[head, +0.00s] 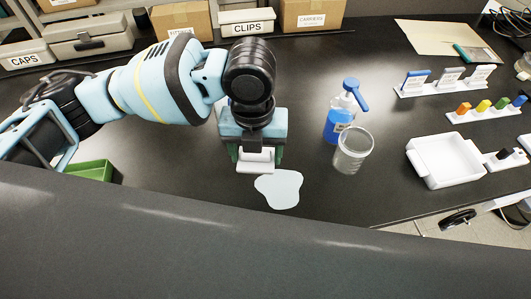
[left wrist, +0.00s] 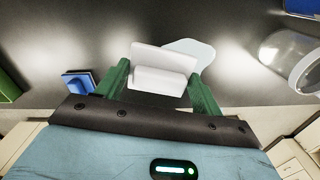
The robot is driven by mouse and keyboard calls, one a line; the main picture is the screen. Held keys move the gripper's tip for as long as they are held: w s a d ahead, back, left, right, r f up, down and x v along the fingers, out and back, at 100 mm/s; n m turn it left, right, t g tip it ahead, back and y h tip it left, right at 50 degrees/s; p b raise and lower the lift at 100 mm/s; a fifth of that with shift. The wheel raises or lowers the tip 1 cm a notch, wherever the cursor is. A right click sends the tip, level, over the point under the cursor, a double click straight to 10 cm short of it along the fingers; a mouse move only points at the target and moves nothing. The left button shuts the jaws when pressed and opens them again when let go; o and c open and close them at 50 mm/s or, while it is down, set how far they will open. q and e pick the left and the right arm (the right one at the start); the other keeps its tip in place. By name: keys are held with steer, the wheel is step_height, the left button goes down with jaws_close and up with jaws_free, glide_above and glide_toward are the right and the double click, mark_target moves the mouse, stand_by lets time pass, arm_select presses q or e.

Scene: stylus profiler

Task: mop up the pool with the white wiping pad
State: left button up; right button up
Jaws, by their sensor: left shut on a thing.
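The pool (head: 279,188) is a pale, light-blue irregular patch on the dark bench top. My left gripper (head: 257,158) points down just behind the pool in the head view. It is shut on the white wiping pad (head: 256,167), a white block with a raised grip. In the left wrist view the pad (left wrist: 162,70) sits between the two green fingers, and part of the pool (left wrist: 195,50) shows beyond it. The pad's near edge is close to the pool's edge; I cannot tell whether they touch. My right gripper is not in view.
A clear beaker (head: 352,150) and a blue-and-white pump bottle (head: 341,115) stand right of the pool. A white tray (head: 445,161) lies farther right, below small racks. A green bin (head: 91,170) is at left. Labelled boxes line the back. The bench in front of the pool is clear.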

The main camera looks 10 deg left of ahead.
arm_select(q)
steer(key=m, duration=0.2)
steer(key=d+m, duration=0.1)
steer(key=m, duration=0.1)
steer(key=d+m, duration=0.1)
steer(key=m, duration=0.1)
steer(key=shift+s+d+r, duration=0.1)
steer(key=shift+s+r, duration=0.25)
steer(key=shift+s, duration=0.05)
steer(key=shift+f, duration=0.15)
